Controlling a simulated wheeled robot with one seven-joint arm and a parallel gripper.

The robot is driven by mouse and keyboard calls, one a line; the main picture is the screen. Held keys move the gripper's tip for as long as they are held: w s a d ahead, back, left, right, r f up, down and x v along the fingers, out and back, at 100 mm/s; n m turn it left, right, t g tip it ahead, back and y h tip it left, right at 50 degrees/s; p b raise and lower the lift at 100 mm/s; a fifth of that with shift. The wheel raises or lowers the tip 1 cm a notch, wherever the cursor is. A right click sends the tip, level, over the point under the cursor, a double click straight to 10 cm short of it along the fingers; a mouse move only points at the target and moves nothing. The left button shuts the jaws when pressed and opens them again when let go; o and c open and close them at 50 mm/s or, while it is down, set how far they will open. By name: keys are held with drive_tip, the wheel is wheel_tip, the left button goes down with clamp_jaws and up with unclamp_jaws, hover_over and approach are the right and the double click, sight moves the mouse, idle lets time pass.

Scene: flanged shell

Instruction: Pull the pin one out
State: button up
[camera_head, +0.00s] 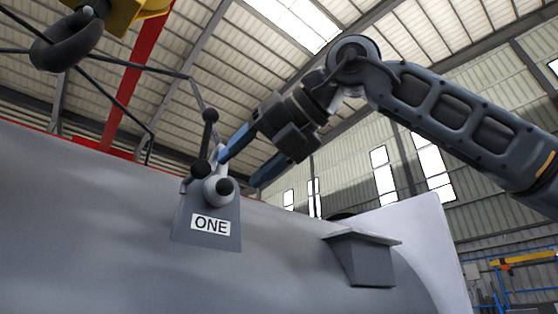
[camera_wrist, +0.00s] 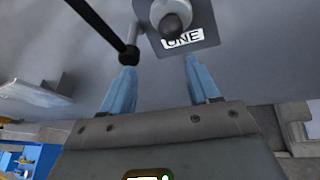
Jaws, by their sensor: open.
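A grey bracket (camera_head: 207,240) labelled "ONE" stands on the big grey shell. On it is pin one, a light grey round piece with a dark knob (camera_head: 224,187); the knob also shows at the top of the wrist view (camera_wrist: 173,25). A dark lever with a ball end (camera_head: 210,116) rises beside the pin. In the wrist view the lever (camera_wrist: 105,28) runs in from the upper left, ending near the left fingertip; whether they touch is unclear. My gripper (camera_head: 238,170) is open, its blue fingers apart and nothing between them. The wrist view shows both fingers (camera_wrist: 160,70) short of the knob.
The curved grey shell (camera_head: 90,220) fills the lower part of the head view. A grey block with a flat top (camera_head: 365,262) sticks out at the right. A dark hook (camera_head: 65,42) hangs at the upper left, with dark cables or rods below it.

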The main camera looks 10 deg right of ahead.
sight(230, 182)
drive_tip(key=shift+m+t+h, duration=0.3)
drive_tip(key=shift+t+h, duration=0.4)
drive_tip(key=shift+w+a+f+p, duration=0.1)
drive_tip(key=shift+w+a+p, duration=0.35)
drive_tip(key=shift+w, duration=0.5)
drive_tip(key=shift+w+a+f+p, duration=0.1)
drive_tip(key=shift+w+a+p, duration=0.35)
drive_tip(key=shift+w, duration=0.55)
drive_tip(key=shift+w+a+p, duration=0.4)
drive_tip(key=shift+w+a, duration=0.05)
drive_tip(key=shift+w, duration=0.5)
clamp_jaws()
drive_tip(key=s+d+b, duration=0.5)
drive_tip(key=s+b, duration=0.1)
drive_tip(key=s, duration=0.3)
drive_tip(key=shift+d, duration=0.4)
